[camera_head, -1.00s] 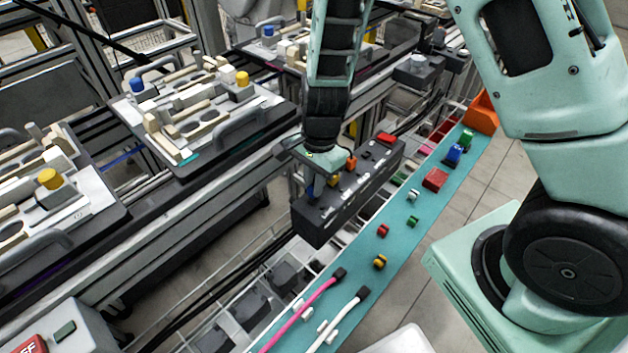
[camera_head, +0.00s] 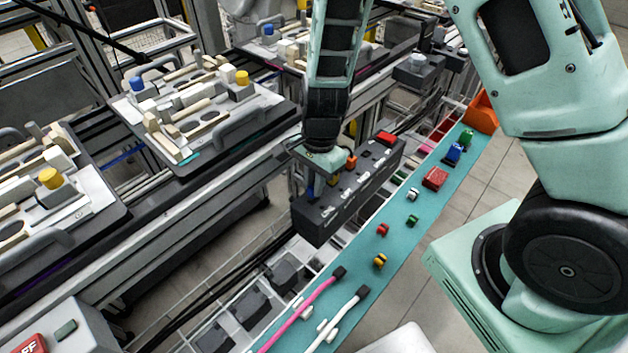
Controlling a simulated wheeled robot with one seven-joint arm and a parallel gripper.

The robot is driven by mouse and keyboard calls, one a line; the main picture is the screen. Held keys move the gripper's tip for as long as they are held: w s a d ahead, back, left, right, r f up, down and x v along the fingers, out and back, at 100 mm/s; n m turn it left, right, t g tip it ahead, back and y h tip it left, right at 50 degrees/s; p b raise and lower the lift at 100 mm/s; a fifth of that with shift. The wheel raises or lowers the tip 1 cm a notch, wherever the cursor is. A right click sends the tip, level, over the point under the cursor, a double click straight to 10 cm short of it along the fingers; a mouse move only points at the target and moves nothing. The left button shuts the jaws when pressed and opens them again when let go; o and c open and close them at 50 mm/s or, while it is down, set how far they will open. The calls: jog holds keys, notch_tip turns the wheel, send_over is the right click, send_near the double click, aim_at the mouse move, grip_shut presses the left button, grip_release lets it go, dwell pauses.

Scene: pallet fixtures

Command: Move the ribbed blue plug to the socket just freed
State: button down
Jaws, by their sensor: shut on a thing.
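My gripper (camera_head: 313,178) is over the near left end of the dark socket block (camera_head: 322,228), pointing down. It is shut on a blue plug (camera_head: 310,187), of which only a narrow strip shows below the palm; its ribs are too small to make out. The plug's lower end is at the block's top face, and I cannot tell whether it is inside a socket. To its right on the block are a yellow-orange plug (camera_head: 333,180), an orange plug (camera_head: 351,162) and a red plug (camera_head: 385,138). The socket openings near the gripper are mostly hidden.
A teal strip (camera_head: 395,255) right of the block carries small coloured parts, a red block (camera_head: 435,178), a blue block (camera_head: 453,153), and pink (camera_head: 318,290) and white (camera_head: 340,318) cables. An orange bin (camera_head: 482,112) stands at its far end. Pallet fixtures (camera_head: 200,115) line the left.

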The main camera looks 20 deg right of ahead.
jog(key=shift+f+b, duration=0.5)
jog(key=shift+f, duration=0.25)
dwell(0.5)
jog(key=c, duration=1.3)
grip_release()
jog(key=shift+r, duration=0.1)
jog(key=r+p, duration=0.1)
jog(key=r, duration=0.4)
jog(key=d+r+p, duration=0.1)
jog(key=r, duration=0.5)
jog(key=d+r+p, duration=0.1)
jog(key=r, duration=0.5)
jog(key=shift+w+r, duration=0.1)
jog(key=shift+w, duration=0.3)
jog(key=s+a+r+n, duration=0.2)
jog(key=s+n, duration=0.4)
jog(key=n, duration=0.1)
jog(key=s+a+r+n, duration=0.2)
jog(key=s+a+n, duration=0.1)
jog(key=s+n, duration=0.4)
jog(key=s+a+r+n+p, duration=0.1)
jog(key=s+a+r+n, duration=0.1)
jog(key=s+n, duration=0.5)
jog(key=shift+a+r+t+h, duration=0.1)
jog(key=shift+a+t+h, duration=0.2)
jog(key=shift+a, duration=0.4)
